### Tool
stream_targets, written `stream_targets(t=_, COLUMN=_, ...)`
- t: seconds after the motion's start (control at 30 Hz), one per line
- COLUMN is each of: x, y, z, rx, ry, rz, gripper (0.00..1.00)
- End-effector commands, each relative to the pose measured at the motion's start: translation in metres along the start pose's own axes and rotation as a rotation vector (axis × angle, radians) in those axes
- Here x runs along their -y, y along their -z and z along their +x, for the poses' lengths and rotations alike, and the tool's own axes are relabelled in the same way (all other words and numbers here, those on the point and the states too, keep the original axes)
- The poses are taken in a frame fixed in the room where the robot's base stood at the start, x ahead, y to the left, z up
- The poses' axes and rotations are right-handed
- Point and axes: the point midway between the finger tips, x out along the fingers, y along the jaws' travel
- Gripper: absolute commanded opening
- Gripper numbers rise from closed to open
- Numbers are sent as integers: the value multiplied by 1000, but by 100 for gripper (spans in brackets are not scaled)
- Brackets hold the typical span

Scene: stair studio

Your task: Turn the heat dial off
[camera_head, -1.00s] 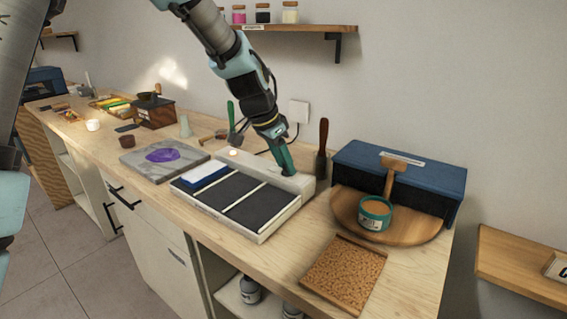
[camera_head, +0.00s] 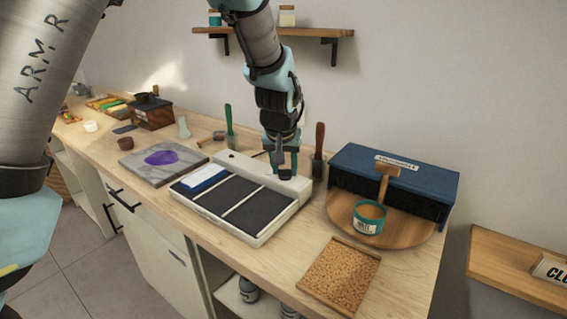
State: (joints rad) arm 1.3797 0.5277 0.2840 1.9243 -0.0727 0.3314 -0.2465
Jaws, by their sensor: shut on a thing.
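The heating unit (camera_head: 243,236) is a white box on the counter with dark panels on top, a blue-and-white block on its left end, and a raised white ledge (camera_head: 232,160) along its back. My gripper (camera_head: 284,172) points down at the right part of that ledge. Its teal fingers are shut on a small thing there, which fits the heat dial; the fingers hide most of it. I cannot read the dial's setting.
A green-handled tool (camera_head: 229,122) and a dark brown-handled tool (camera_head: 319,150) stand upright behind the ledge, close to my gripper. A blue box (camera_head: 400,170) and a round wooden board (camera_head: 405,236) with a teal tin (camera_head: 368,217) are to the right. A grey slab (camera_head: 140,167) lies left.

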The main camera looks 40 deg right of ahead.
Motion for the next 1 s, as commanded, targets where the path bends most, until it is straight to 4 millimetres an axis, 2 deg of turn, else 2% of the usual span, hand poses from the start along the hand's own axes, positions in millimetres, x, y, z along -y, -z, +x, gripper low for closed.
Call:
stream_targets(t=0.7, x=-1, y=1, z=0, rx=-1, ry=27, rz=-70, gripper=0)
stream_targets(t=0.73, x=-1, y=1, z=0, rx=-1, ry=27, rz=-70, gripper=48)
stream_targets(t=0.97, x=-1, y=0, z=0, rx=0, ry=27, rz=-69, gripper=74)
stream_targets(t=1.0, x=-1, y=0, z=0, rx=0, ry=27, rz=-69, gripper=75)
